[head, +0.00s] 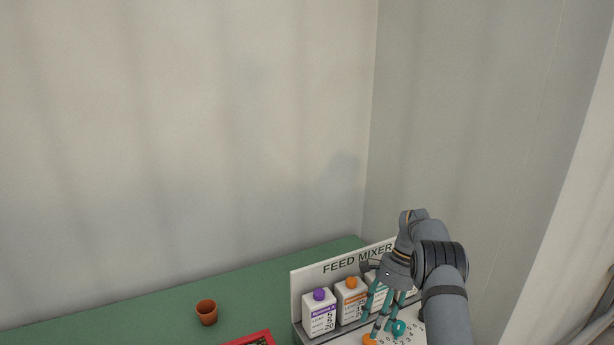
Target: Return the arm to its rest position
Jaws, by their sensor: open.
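My gripper (381,312) is at the lower right of the head view, with its teal fingers pointing down over the feed mixer (312,277). The fingers are apart and I see nothing held between them. The fingertips are close to an orange knob (369,340) and a teal knob (398,328) on the mixer's pale panel. Whether they touch either knob, I cannot tell. My grey arm comes up from the bottom edge and bends down to the gripper, hiding the right part of the mixer.
A purple-capped bottle (319,314) and an orange-capped bottle (351,299) stand in the mixer, left of the fingers. A terracotta pot (207,312) and a red-edged tray (240,340) are on the green bench (120,322). Pale walls stand close behind and right.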

